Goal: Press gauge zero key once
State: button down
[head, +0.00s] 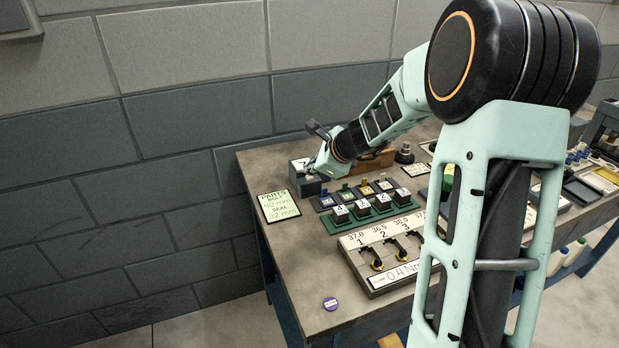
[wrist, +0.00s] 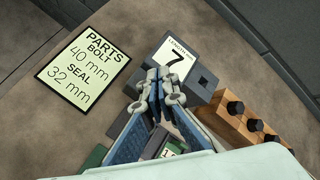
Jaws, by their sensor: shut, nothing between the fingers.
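A dark grey block-shaped gauge (wrist: 203,83) stands on the bench with a white face marked LENGTH mm and 7. In the head view the gauge (head: 309,187) is at the far left end of the bench, partly covered by my gripper. My gripper (head: 321,168) points down at it. In the wrist view my gripper (wrist: 160,92) is shut and empty, its tips overlapping the gauge's near edge, in front of the 7. I cannot tell whether they touch it. I cannot make out a zero key; the fingers may hide it.
A PARTS card (wrist: 84,67) reads bolt 40 mm, seal 32 mm. A wooden block with black knobs (wrist: 254,122) stands close right of the gauge. A green tray (head: 336,223) of labelled blocks and a torque-tool rack (head: 381,285) stand nearer. The bench's front left is mostly clear.

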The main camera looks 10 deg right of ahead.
aim_at(310, 178)
jog(key=shift+f+b, duration=0.5)
jog(key=shift+b, duration=0.05)
dwell(0.5)
jog(key=shift+r, duration=0.1)
jog(key=shift+r+p, duration=0.8)
notch_tip(310, 178, up, 5)
jog(key=p, duration=0.4)
dwell(0.8)
